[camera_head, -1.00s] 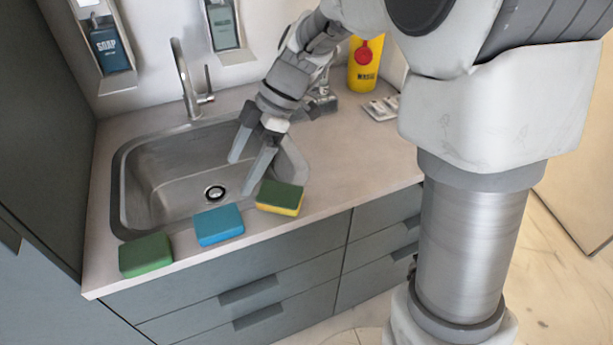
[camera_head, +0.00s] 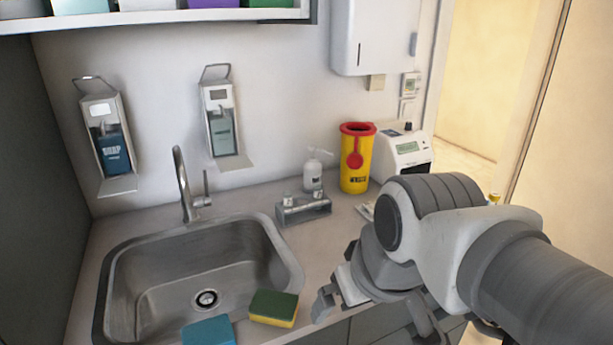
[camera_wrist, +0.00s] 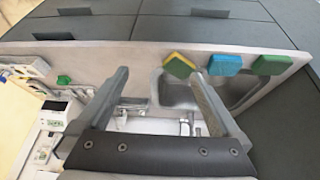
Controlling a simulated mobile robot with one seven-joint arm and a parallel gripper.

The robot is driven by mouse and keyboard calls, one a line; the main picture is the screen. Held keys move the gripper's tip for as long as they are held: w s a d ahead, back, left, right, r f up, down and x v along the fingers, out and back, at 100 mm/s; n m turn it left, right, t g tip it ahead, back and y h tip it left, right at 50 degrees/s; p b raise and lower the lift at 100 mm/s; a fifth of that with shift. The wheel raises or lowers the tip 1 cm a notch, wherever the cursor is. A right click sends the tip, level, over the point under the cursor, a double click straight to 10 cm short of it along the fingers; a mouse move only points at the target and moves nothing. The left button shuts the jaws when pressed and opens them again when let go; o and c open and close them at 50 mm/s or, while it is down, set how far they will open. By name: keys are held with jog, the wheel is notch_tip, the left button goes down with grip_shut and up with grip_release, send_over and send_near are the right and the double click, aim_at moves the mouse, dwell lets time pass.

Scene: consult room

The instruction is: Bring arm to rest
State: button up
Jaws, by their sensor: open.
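In the head view my gripper (camera_head: 324,303) is at the right of the sink, partly hidden by my own arm, which folds in from the lower right. In the wrist view its two fingers (camera_wrist: 162,88) stand wide apart with nothing between them that they hold. The jaws are open and empty. A green and yellow sponge (camera_head: 273,308) lies on the counter at the sink's front right corner. A blue sponge (camera_head: 208,331) lies left of it, cut by the frame edge. A green sponge (camera_wrist: 272,65) shows in the wrist view, beside the blue one.
The sink (camera_head: 185,275) has a tall tap (camera_head: 183,188) behind it. A small metal rack (camera_head: 303,208), a white pump bottle (camera_head: 313,172), a yellow container with a red lid (camera_head: 355,160) and a white device (camera_head: 408,152) stand along the wall. Soap dispensers (camera_head: 108,140) hang above the sink.

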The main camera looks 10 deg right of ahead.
jog(key=shift+s+d+m+t+h, duration=0.3)
jog(key=shift+s+d+m, duration=0.3)
jog(key=shift+m, duration=0.3)
notch_tip(320, 180, up, 3)
jog(key=p, duration=0.3)
jog(key=shift+w, duration=0.1)
